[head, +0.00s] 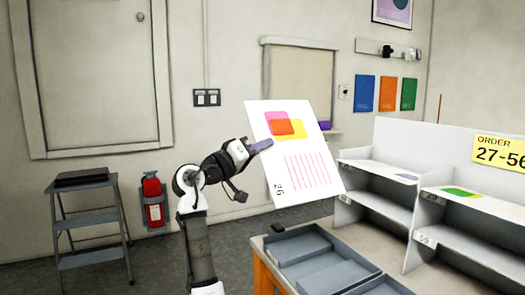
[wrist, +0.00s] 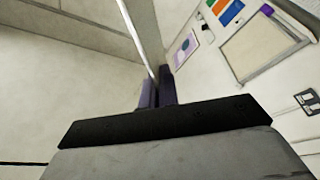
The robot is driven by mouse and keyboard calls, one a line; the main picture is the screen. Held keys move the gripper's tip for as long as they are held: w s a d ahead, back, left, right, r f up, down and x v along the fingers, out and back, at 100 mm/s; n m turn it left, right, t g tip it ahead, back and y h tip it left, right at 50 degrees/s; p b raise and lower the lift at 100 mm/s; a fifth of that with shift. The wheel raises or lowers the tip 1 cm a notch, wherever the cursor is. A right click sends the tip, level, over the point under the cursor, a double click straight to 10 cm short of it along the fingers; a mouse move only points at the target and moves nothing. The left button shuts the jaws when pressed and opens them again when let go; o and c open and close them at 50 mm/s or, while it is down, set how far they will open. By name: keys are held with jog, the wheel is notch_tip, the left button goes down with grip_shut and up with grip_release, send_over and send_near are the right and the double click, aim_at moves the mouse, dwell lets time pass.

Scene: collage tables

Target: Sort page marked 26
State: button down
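The page marked 26 (head: 297,170) is a white sheet with overlapping pink, orange and yellow shapes and red lines. It is held up in the air, tilted, in the head view. My gripper (head: 262,145) is shut on its left edge. In the wrist view the page (wrist: 138,38) shows nearly edge-on as a thin pale strip between the dark fingers (wrist: 157,90). A grey sorting shelf (head: 372,185) stands to the right of the page, with a yellow sign (head: 502,152) reading "ORDER 27-56", cut off at the frame edge.
Grey trays (head: 300,247) sit on the table below the page. A sheet with green and yellow (head: 461,192) lies on the right shelf, above a label like 50 (head: 425,239). A step stool (head: 90,225) and red extinguisher (head: 153,200) stand at left. Open air surrounds the page.

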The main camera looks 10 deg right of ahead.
jog(key=m+g+h+b, duration=0.1)
jog(key=m, duration=0.3)
jog(key=shift+f+m, duration=0.15)
jog(key=shift+m, duration=0.15)
jog(key=m+g+h+b, duration=0.1)
jog(key=m+g, duration=0.1)
jog(key=m, duration=0.2)
jog(key=shift+m+g+h, duration=0.3)
jog(key=shift+m+h, duration=0.1)
jog(key=shift+m, duration=0.6)
jog(key=m+g, duration=0.1)
jog(key=m, duration=0.1)
jog(key=m+g+p, duration=0.1)
jog(key=m, duration=0.1)
jog(key=m+g, duration=0.1)
jog(key=m, duration=0.2)
jog(key=shift+r+p, duration=0.3)
jog(key=shift+p, duration=0.1)
jog(key=m+g+p, duration=0.1)
jog(key=m, duration=0.3)
jog(key=shift+g+p, duration=0.3)
jog(key=shift+p, duration=0.05)
jog(key=shift+f+m, duration=0.2)
jog(key=shift+m, duration=0.3)
